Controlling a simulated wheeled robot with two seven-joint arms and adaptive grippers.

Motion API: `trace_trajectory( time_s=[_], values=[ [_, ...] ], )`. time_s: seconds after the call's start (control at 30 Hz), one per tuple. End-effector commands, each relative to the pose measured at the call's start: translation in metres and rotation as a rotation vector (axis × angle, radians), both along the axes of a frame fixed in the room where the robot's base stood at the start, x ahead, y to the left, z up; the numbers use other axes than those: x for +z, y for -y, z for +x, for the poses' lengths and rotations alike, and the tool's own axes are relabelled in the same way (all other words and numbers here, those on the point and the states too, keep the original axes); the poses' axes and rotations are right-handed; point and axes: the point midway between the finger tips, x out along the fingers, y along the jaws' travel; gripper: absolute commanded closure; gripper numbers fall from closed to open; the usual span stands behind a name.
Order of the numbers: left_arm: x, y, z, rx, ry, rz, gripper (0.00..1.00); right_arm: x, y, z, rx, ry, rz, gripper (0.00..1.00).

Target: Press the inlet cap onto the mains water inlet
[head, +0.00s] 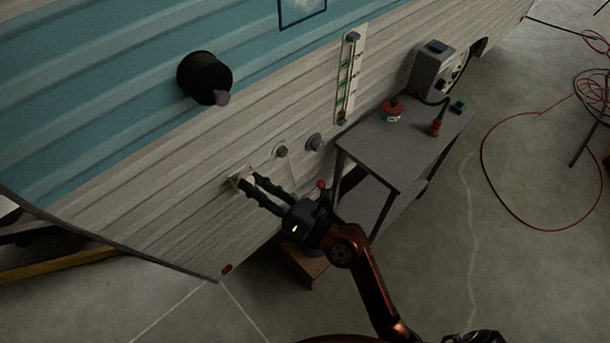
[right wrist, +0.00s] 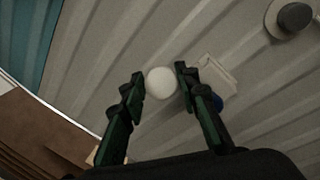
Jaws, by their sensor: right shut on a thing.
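My right gripper (head: 243,182) is at the cream lower wall of the camper. In the right wrist view, its two green and black fingers (right wrist: 162,80) are shut on a round white cap (right wrist: 161,84), one fingertip at each side. A white square plate (right wrist: 217,75) on the wall lies just right of the cap and partly behind the right finger. A blue piece (right wrist: 217,102) shows below the plate, mostly hidden by that finger. I cannot tell which fitting is the mains water inlet, nor whether the cap touches it. My left gripper is not in view.
Two grey round fittings (head: 281,151) (head: 314,142) stick out of the wall right of the gripper. A grey table (head: 405,150) holds a red-topped can, a grey box and small items. A black cylinder (head: 203,77) juts from the teal band.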

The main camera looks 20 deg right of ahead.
Motion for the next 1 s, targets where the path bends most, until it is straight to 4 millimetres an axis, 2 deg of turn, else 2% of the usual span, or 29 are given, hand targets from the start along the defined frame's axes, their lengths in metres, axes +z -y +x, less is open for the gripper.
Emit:
trace_trajectory(
  time_s=[0.03,0.53,0.7,1.0],
  values=[
    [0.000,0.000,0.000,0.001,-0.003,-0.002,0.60,-0.009,0.010,0.003,-0.036,0.004,0.018,0.91],
    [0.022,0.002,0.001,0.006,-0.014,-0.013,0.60,-0.048,0.098,0.016,-0.291,0.105,0.075,0.91],
    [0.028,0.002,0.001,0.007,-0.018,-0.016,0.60,-0.057,0.121,0.016,-0.347,0.131,0.082,0.91],
    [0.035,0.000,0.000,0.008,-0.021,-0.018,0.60,-0.069,0.149,0.013,-0.416,0.162,0.096,0.91]
  ],
)
